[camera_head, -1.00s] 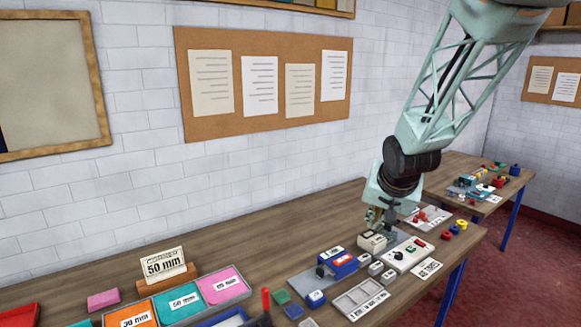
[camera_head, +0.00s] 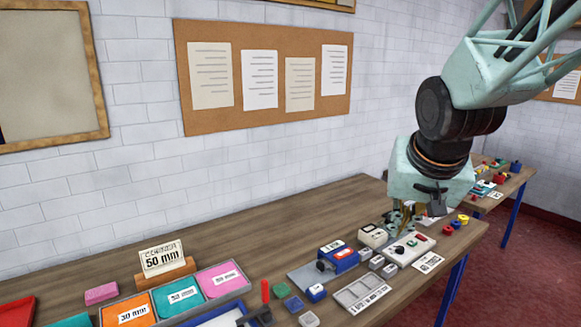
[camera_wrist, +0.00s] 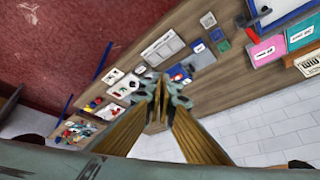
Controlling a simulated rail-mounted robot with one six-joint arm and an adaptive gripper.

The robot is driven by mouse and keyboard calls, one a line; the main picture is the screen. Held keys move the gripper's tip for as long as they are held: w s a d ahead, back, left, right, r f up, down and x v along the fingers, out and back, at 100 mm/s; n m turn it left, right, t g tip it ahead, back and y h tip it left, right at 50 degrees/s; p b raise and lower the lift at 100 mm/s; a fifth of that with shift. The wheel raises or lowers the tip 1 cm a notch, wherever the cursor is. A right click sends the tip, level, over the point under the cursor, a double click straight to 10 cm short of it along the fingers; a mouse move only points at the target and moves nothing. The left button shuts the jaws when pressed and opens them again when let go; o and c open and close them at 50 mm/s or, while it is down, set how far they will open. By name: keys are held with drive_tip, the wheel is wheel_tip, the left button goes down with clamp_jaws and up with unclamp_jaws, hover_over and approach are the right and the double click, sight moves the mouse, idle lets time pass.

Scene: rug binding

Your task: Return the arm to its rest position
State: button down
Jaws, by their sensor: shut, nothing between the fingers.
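My gripper (camera_head: 400,215) hangs from the pale green arm over the right part of the wooden workbench (camera_head: 335,205) in the head view. It is above the small devices near the bench's right end, and it appears to touch nothing. In the wrist view, the two fingers of my gripper (camera_wrist: 160,85) reach down with their tips together and empty. The bench (camera_wrist: 205,85) runs diagonally beneath them. The arm's upper part leaves the head view at the top right.
A 50 mm sign (camera_head: 162,257) stands at left by coloured bins (camera_head: 180,295). A second table (camera_head: 510,185) stands behind. The bench's rear middle is clear.

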drive_tip(key=s+a+n+g+b, duration=0.1)
drive_tip(key=s+b, duration=0.1)
drive_tip(key=s, duration=1.4)
drive_tip(key=s+a+f+n+g+b, duration=0.1)
drive_tip(key=s+a+n+b, duration=0.1)
drive_tip(key=s, duration=1.3)
drive_tip(key=shift+s+f+y+b, duration=0.3)
drive_tip(key=shift+s+y+b, duration=0.05)
drive_tip(key=shift+y, duration=0.05)
